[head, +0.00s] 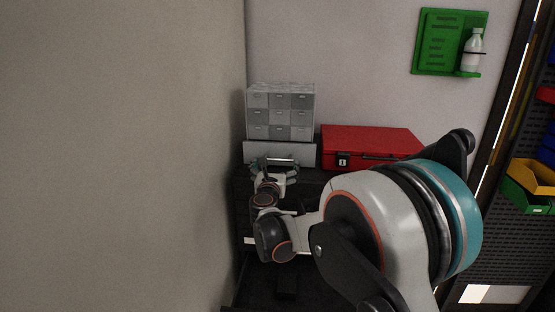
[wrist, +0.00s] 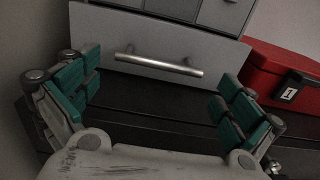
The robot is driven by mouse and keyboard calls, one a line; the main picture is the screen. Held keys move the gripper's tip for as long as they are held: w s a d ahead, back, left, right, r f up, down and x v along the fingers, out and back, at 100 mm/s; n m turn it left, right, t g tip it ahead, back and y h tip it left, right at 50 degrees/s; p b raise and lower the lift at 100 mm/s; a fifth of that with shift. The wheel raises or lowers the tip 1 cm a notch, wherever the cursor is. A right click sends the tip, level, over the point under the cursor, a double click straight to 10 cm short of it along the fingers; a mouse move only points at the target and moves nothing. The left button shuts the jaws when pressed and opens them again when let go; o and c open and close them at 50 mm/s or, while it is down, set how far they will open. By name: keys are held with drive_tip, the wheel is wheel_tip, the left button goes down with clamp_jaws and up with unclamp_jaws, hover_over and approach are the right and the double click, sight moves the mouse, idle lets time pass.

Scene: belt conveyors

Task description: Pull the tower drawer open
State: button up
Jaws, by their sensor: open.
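The tower drawer (head: 308,155) is a wide light-grey front at the bottom of a small stack of grey drawers; it looks closed. In the wrist view the drawer front (wrist: 100,30) fills the upper middle, slightly tilted, with a silver bar handle (wrist: 158,64) across it. My gripper (wrist: 162,97) is open, its teal-padded fingers spread wide to the left and right of the handle and apart from it. In the head view my gripper (head: 274,171) is in front of the drawer, partly covering its front, with the handle just beyond it.
The small-drawer cabinet (head: 281,112) stands on the wide drawer. A red case (head: 372,146) sits close on its right. A grey wall (head: 130,160) is close on the left. A green board with a bottle (head: 437,40) hangs behind. Coloured bins (head: 530,185) are at the far right.

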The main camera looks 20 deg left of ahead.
sight(277, 160)
drive_tip(key=x, duration=0.4)
drive_tip(key=shift+w+a, duration=0.15)
drive_tip(key=shift+w, duration=0.25)
drive_tip(key=c, duration=1.3)
drive_tip(key=shift+s, duration=0.4)
drive_tip(key=shift+c, duration=0.2)
drive_tip(key=b+v, duration=0.3)
drive_tip(key=v, duration=1)
drive_tip(key=shift+s+d+b, duration=0.25)
drive_tip(key=shift+s+b, duration=0.05)
